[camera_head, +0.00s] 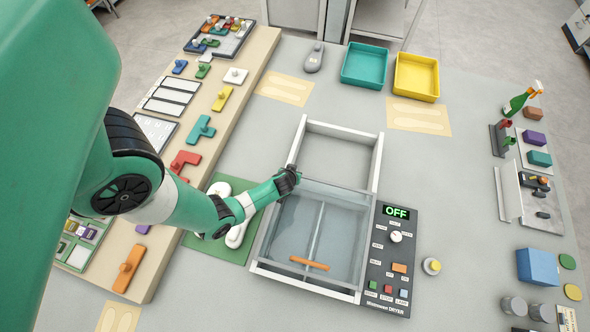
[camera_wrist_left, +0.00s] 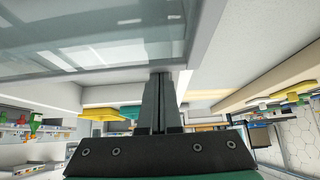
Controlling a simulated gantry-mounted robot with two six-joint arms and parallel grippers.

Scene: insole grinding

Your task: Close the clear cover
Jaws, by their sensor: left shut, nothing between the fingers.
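The clear cover (camera_head: 335,236) is a glassy panel over the near part of the white-framed dryer box (camera_head: 384,150); an orange handle (camera_head: 309,264) lies near its front edge. The far part of the box is uncovered. My left gripper (camera_head: 292,176) is shut and empty at the box's left wall, by the cover's far left corner. In the left wrist view, my shut fingers (camera_wrist_left: 159,100) point at a glassy panel edge (camera_wrist_left: 110,45); I cannot tell whether they touch it. My right gripper is not in view.
The dryer's control panel (camera_head: 392,262) reads OFF, right of the box. A teal tray (camera_head: 364,66) and yellow tray (camera_head: 416,77) stand behind. A green mat (camera_head: 203,246) with white insoles and a wooden board (camera_head: 224,103) of coloured blocks lie left. Table right of the panel is partly clear.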

